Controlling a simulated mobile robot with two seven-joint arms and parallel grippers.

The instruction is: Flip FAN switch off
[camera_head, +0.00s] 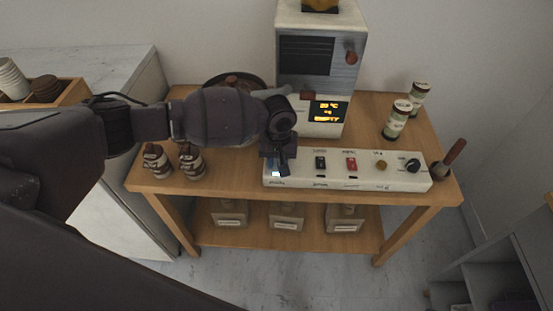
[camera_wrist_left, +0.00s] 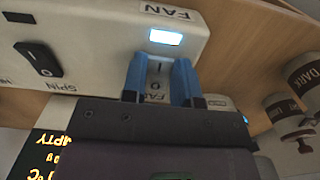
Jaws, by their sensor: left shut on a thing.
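The white control panel (camera_head: 300,183) lies along the front of the wooden cart top. In the left wrist view, the FAN switch (camera_wrist_left: 155,82) is between the two blue fingers of my left gripper (camera_wrist_left: 158,66), its I and O marks partly showing. The gripper is shut on the switch, one finger on each side. A lit white-blue FAN indicator (camera_wrist_left: 165,37) is just beyond the fingertips; it glows in the head view too. There, my left gripper (camera_head: 277,160) is at the panel's left end and hides the switch. My right gripper is not in view.
A black SPIN rocker (camera_wrist_left: 38,58) sits beside the FAN switch. The panel also has a red switch (camera_head: 351,162) and a black knob (camera_head: 413,165). A machine with a lit display (camera_head: 327,111) stands behind. Jars (camera_head: 190,160) stand left, cans (camera_head: 396,120) right.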

